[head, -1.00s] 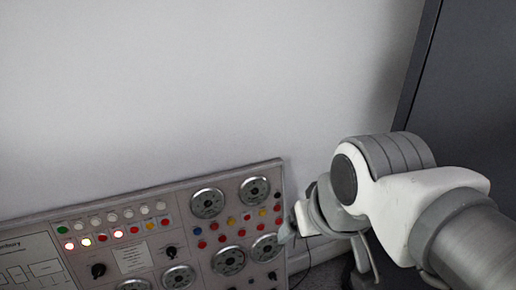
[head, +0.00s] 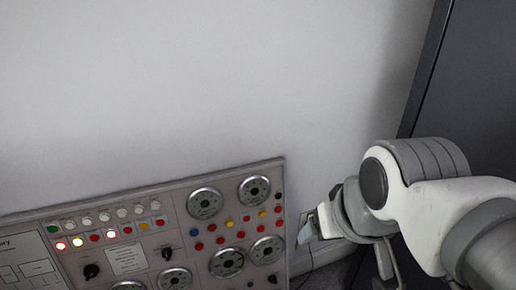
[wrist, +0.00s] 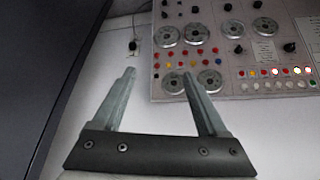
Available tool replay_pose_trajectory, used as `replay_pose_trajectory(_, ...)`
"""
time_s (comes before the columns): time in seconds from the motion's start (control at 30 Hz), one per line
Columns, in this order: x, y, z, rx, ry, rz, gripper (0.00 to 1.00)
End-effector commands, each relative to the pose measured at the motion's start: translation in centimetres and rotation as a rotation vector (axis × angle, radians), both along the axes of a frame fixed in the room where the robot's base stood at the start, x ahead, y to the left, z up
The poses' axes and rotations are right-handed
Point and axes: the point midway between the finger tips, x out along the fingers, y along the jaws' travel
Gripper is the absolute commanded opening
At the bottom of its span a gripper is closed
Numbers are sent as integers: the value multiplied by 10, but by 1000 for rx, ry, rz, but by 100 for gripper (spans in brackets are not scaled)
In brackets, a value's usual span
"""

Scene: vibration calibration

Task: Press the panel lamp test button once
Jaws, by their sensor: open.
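The control panel (head: 150,206) stands low against the wall at the lower left in the head view. It carries round gauges, black knobs, rows of small coloured buttons and a row of lamps, some lit (head: 77,242). A green button (head: 54,229) sits near the lamp rows. The labels are too small to read, so I cannot tell which button is the lamp test. My gripper (wrist: 158,73) is open and empty in the wrist view, its right fingertip overlapping the panel's gauge area in the picture. In the head view it is just right of the panel, partly hidden by my wrist.
The panel's lit lamps also show at the right in the wrist view (wrist: 275,71). A small wall fitting (wrist: 132,46) with a cable is beside the panel. A dark cabinet or door (head: 470,80) stands at the right. The pale wall above the panel is clear.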

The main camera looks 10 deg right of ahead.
Motion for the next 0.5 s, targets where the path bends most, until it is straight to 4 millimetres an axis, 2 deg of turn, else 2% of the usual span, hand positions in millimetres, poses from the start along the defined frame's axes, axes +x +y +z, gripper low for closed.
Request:
replay_pose_trajectory(0.03, 0, 0, 0, 0, 0, 0, 65)
replay_pose_trajectory(0.07, 0, 0, 0, 0, 0, 0, 60)
replay_pose_trajectory(0.4, 0, 0, 0, 0, 0, 0, 0)
replay_pose_trajectory(0.5, 0, 0, 0, 0, 0, 0, 0)
